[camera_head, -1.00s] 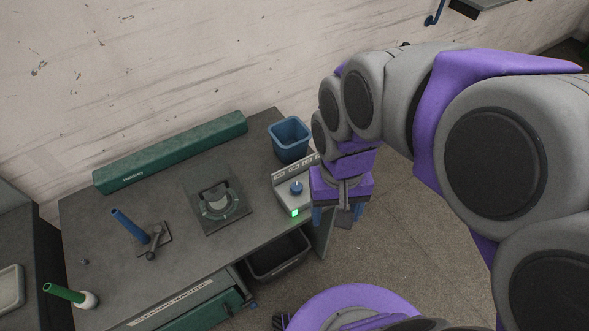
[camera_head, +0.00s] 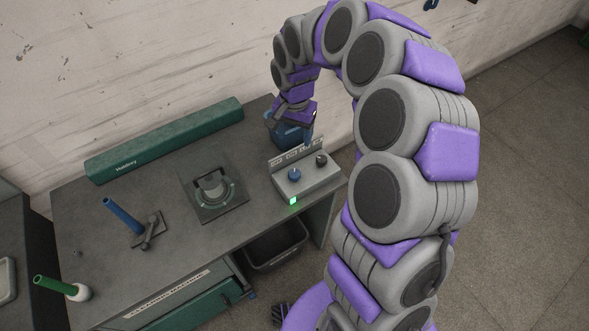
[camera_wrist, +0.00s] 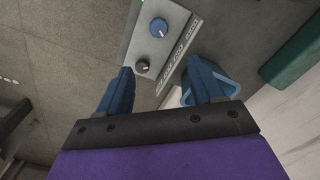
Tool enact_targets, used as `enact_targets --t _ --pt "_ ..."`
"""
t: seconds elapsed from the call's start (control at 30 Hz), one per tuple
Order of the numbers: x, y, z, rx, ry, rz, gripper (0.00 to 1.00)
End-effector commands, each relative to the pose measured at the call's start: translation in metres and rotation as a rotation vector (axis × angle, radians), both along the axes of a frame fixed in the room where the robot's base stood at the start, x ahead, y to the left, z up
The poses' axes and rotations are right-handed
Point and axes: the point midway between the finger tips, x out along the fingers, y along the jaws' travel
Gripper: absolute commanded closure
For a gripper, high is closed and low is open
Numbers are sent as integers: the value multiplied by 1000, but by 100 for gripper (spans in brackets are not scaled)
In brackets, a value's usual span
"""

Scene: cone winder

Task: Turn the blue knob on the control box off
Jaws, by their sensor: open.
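The grey control box (camera_head: 310,183) stands on the right end of the table. Its blue knob (camera_head: 294,175) is on the left and a black knob (camera_head: 321,160) on the right. A green light (camera_head: 293,201) glows on its front. In the wrist view the blue knob (camera_wrist: 159,27) has a short pale mark, and the black knob (camera_wrist: 142,66) is closer to my fingers. My gripper (camera_wrist: 162,82) is open and empty, apart from both knobs. In the head view my gripper (camera_head: 290,130) is behind the box, overlapping the blue bin; its fingertips are hard to make out.
The blue bin (camera_head: 273,127) is partly hidden by my gripper. A long green housing (camera_head: 165,140) lies along the table's back. A dark fixture (camera_head: 214,192), a blue spindle (camera_head: 122,216) and a lever (camera_head: 151,231) stand leftward. A black bin (camera_head: 275,246) is below the table edge.

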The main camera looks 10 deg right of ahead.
Motion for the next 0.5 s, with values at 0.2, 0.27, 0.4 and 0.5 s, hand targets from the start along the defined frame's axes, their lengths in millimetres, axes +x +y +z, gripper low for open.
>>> enact_targets --t 0.2,0.27,0.4,0.5 --pt "-2 0 -37 0 9 2 33" --pt "-1 0 -49 0 7 2 33" --pt "-1 0 -76 -1 6 3 33" --pt "-2 0 -97 2 6 3 33"
